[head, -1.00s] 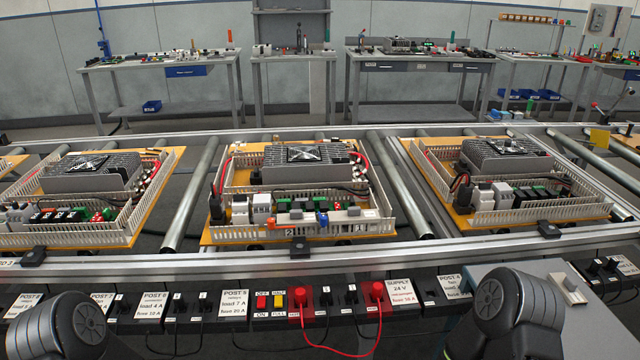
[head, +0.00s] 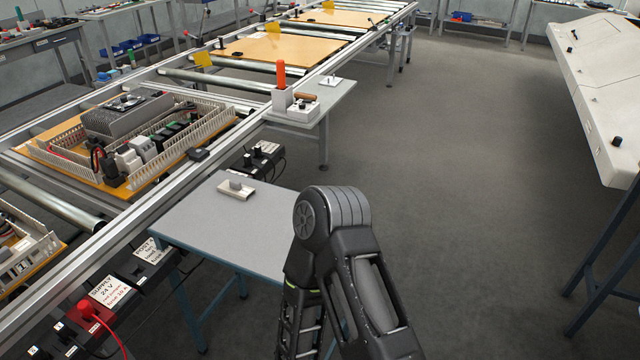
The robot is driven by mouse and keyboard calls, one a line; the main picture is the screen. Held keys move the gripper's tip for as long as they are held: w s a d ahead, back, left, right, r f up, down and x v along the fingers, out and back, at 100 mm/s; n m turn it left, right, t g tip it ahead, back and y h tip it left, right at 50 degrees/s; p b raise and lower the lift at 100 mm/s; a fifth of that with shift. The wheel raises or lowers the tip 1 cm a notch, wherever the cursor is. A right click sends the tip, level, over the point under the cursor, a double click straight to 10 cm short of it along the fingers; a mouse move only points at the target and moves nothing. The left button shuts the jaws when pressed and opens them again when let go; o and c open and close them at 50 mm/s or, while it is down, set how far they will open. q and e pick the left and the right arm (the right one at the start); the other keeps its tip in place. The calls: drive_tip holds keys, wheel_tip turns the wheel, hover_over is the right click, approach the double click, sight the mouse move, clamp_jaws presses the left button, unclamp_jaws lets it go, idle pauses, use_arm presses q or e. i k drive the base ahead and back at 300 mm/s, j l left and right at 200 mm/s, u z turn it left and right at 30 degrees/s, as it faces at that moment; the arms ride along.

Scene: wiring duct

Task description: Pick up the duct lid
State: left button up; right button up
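A small pale piece with a raised grey block on it (head: 236,189) lies on the small grey side table, near the table's back left edge. It may be the duct lid, but it is too small to tell for sure. A bent section of one of my arms stands in front of the table at the lower middle, to the right of the piece and apart from it. No gripper fingers show, so neither gripper is in view.
The grey side table (head: 205,232) is otherwise bare on top. The conveyor rail (head: 150,205) runs along its left, carrying a wired panel (head: 120,140). A stand with an orange lamp (head: 281,75) is farther back. Open floor (head: 470,200) lies to the right.

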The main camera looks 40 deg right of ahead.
sight(234, 188)
drive_tip(key=z, duration=0.75)
drive_tip(key=i+l, duration=0.15)
drive_tip(key=l, duration=0.25)
drive_tip(key=i+l+u, duration=0.1)
drive_tip(key=l, duration=0.25)
drive_tip(key=i+l+u, duration=0.1)
drive_tip(key=i+l, duration=0.15)
drive_tip(key=i+l+u, duration=0.1)
drive_tip(key=l, duration=0.4)
drive_tip(key=i+l+u, duration=0.1)
drive_tip(key=i+l, duration=0.15)
drive_tip(key=i+l+u, duration=0.1)
drive_tip(key=l, duration=0.4)
drive_tip(key=i+l+u, duration=0.1)
drive_tip(key=l, duration=0.3)
drive_tip(key=i+l+u, duration=0.1)
drive_tip(key=l, duration=0.3)
drive_tip(key=i+l+u, duration=0.1)
drive_tip(key=l, duration=0.35)
drive_tip(key=l+u, duration=0.25)
drive_tip(key=l, duration=1.3)
drive_tip(key=k, duration=0.05)
